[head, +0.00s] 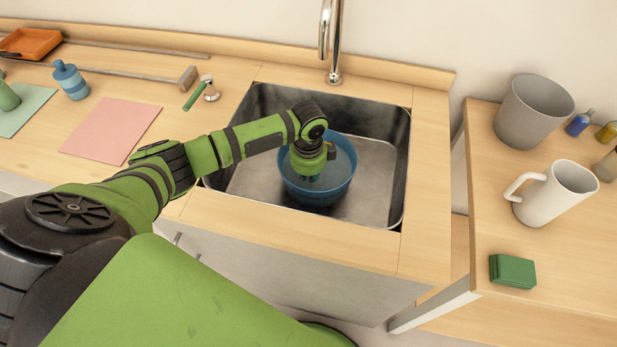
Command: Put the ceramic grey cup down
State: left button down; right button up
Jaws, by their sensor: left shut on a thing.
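My left gripper (312,172) points down inside a round blue basin (334,193) that stands in the metal sink (374,206). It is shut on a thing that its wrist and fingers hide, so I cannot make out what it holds. I cannot tell whether that thing touches the basin. No small grey cup is clearly visible. A large grey bucket-like vessel (527,122) stands upright on the right-hand counter, apart from the gripper. My right gripper is not in view.
A chrome faucet (335,60) rises behind the sink. A white jug (553,194) and a green block (513,271) are on the right counter, with small bottles (578,124) behind. A pink mat (112,130) and blue bottle (70,82) are at left.

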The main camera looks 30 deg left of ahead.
pick_arm(q)
jog(key=c, duration=1.4)
grip_release()
notch_tip(320, 180, up, 12)
jog(key=shift+r, duration=0.15)
jog(key=shift+s, duration=0.1)
